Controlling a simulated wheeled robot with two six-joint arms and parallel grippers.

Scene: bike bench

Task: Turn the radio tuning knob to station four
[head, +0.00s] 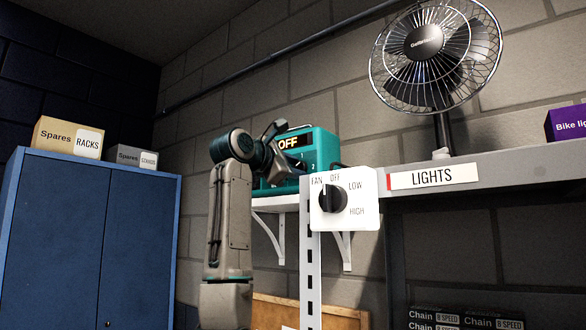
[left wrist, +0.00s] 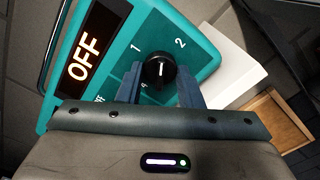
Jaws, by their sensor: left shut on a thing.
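The teal radio (head: 325,145) stands on a shelf against the wall, and its display (head: 288,142) reads OFF. It also fills the upper left of the left wrist view (left wrist: 207,60). Its round black tuning knob (left wrist: 160,70) has a white pointer line and sits by the printed marks 1 and 2; other marks are partly hidden. My left gripper (left wrist: 160,82) is shut on the knob, one finger on each side. In the head view my left gripper (head: 287,162) covers much of the radio's front. My right gripper is in neither view.
A white fan switch plate (head: 362,190) with a black dial is mounted on the post just right of the radio. A black fan (head: 424,43) stands above the shelf marked LIGHTS (head: 432,176). A blue cabinet (head: 75,240) with spares boxes is at left.

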